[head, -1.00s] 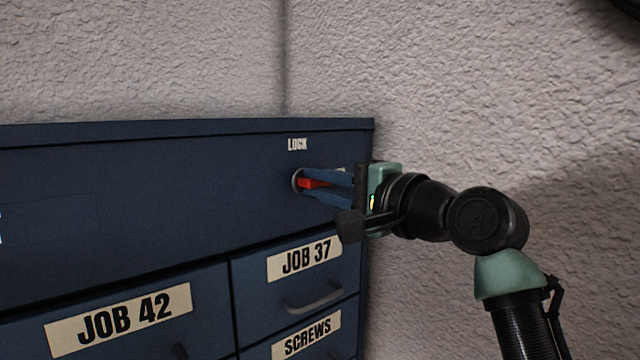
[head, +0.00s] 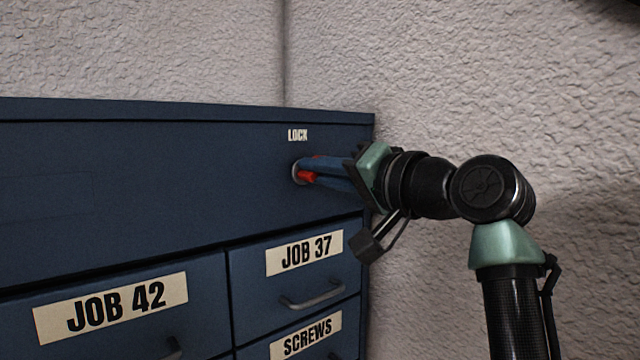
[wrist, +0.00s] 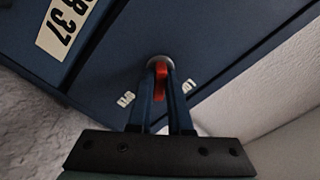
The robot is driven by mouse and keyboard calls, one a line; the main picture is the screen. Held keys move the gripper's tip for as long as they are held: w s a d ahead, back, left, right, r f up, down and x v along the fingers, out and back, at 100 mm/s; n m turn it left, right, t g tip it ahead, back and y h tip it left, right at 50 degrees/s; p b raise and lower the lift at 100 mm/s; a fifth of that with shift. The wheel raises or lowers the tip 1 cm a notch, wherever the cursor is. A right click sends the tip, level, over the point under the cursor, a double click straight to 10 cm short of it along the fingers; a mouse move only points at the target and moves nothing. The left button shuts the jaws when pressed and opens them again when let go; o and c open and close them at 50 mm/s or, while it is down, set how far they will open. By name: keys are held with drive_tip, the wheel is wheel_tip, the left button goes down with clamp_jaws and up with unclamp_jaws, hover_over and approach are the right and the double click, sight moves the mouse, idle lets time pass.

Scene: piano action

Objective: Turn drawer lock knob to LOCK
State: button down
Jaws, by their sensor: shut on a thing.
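The red lock knob (head: 308,176) sits on a round pale base at the upper right of the blue cabinet front. My gripper (head: 318,168) reaches it from the right, with its blue fingers shut on the knob. In the wrist view the red knob (wrist: 160,82) lies between the two fingers (wrist: 160,92), which hide its sides. The LOCK label (head: 298,135) is on the cabinet face just above the knob.
The blue cabinet (head: 130,170) has drawers below, labelled JOB 42 (head: 110,308), JOB 37 (head: 304,253) and SCREWS (head: 306,336). A handle (head: 312,294) sticks out under JOB 37. The rough pale wall (head: 440,80) is behind and to the right.

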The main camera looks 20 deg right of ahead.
drive_tip(key=n+b, duration=0.3)
drive_tip(key=n, duration=0.7)
drive_tip(key=shift+a, duration=0.2)
drive_tip(key=shift+b, duration=0.3)
drive_tip(key=shift+s, duration=0.1)
drive_tip(key=c, duration=0.8)
unclamp_jaws()
drive_tip(key=shift+r, duration=0.1)
drive_tip(key=shift+c, duration=0.2)
